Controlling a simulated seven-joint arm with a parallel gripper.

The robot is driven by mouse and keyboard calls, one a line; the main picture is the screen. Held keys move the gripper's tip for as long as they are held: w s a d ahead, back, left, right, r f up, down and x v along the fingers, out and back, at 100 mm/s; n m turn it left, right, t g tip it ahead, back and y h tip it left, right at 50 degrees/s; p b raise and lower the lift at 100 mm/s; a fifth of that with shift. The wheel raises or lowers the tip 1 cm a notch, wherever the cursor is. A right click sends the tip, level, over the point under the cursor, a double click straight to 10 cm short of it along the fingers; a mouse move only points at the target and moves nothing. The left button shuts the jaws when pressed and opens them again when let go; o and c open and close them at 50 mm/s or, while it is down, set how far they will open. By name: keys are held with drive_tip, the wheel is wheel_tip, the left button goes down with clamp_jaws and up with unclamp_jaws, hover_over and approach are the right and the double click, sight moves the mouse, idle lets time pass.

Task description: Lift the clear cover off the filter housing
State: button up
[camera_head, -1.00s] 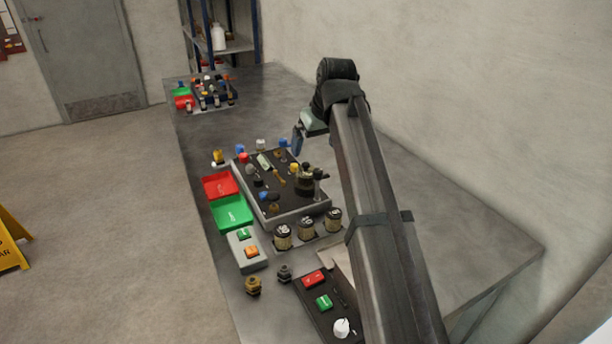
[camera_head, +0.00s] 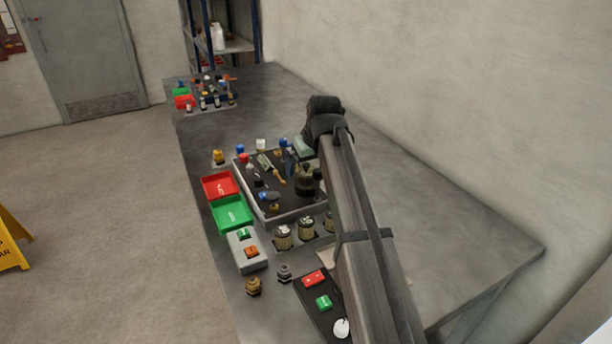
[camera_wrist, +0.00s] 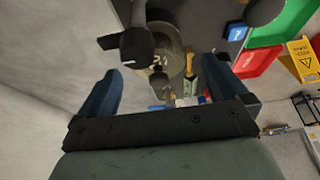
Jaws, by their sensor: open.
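A squat, olive-brown round housing (camera_head: 306,184) stands at the right side of the dark panel; I take it to be the filter housing. In the wrist view the housing (camera_wrist: 168,48) lies ahead of and between my fingers, partly hidden by a black T-shaped handle (camera_wrist: 136,42). I cannot clearly make out the clear cover on it. My gripper (camera_wrist: 162,68) is open, its two blue fingers apart with nothing between them.
The dark panel (camera_head: 249,181) holds several small knobs and fittings. Red (camera_head: 219,186) and green (camera_head: 231,213) trays lie left of it. Several round jars (camera_head: 283,236) stand in front.

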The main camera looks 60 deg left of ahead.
sight(308, 166)
drive_tip(key=x, duration=0.4)
drive_tip(key=shift+w, duration=0.15)
drive_tip(key=shift+c, duration=0.3)
drive_tip(key=c, duration=0.9)
